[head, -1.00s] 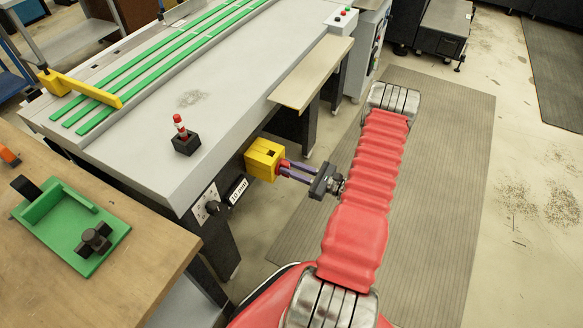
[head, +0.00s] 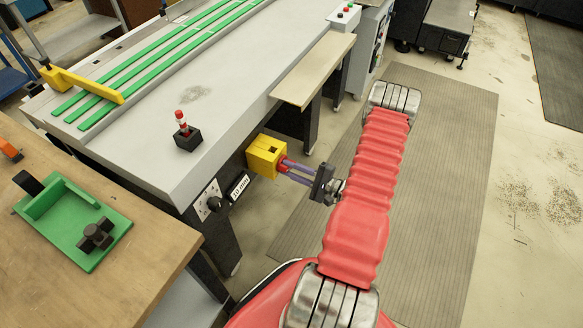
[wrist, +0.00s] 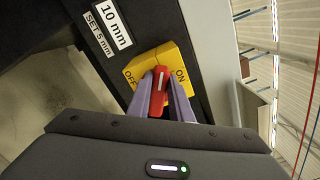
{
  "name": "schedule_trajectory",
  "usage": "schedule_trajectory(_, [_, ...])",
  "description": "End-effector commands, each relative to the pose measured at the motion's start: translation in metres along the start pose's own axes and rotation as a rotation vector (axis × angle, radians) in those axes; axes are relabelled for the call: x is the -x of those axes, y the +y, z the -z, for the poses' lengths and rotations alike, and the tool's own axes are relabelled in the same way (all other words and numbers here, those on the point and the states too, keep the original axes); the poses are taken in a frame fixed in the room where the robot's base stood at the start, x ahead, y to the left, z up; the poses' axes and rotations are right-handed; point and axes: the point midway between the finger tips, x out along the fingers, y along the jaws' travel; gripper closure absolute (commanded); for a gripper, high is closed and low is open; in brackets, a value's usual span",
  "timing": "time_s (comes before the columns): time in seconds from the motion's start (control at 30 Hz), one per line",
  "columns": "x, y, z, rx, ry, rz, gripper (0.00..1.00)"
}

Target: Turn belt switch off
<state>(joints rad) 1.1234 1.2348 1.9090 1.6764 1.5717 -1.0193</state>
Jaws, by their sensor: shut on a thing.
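The belt switch is a yellow box (head: 262,152) on the front side of the grey machine, below its top. In the wrist view the yellow box (wrist: 171,59) shows OFF on the left and ON on the right. Its red knob (wrist: 160,78) has a white mark that points up the picture, between the two labels. My gripper (wrist: 160,98) is shut on the knob, one purple finger on each side. In the head view the gripper (head: 285,167) reaches the box from the right. The fingers hide part of the knob.
A black dial (head: 214,203) and a "10 mm" label (head: 239,187) sit left of the switch. A red-topped button post (head: 186,132) stands on the machine top. A pale shelf (head: 313,70) juts out at the right. A wooden bench (head: 120,287) with a green fixture is at lower left.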

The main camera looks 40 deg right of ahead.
Motion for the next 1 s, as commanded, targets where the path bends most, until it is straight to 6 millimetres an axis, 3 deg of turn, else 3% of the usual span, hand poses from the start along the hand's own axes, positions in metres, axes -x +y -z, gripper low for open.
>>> schedule_trajectory(0.5, [0.0, 0.011, 0.002, 0.436, 0.0, -0.003, 1.0])
schedule_trajectory(1.0, [0.0, 0.015, 0.003, 0.566, -0.001, -0.006, 1.0])
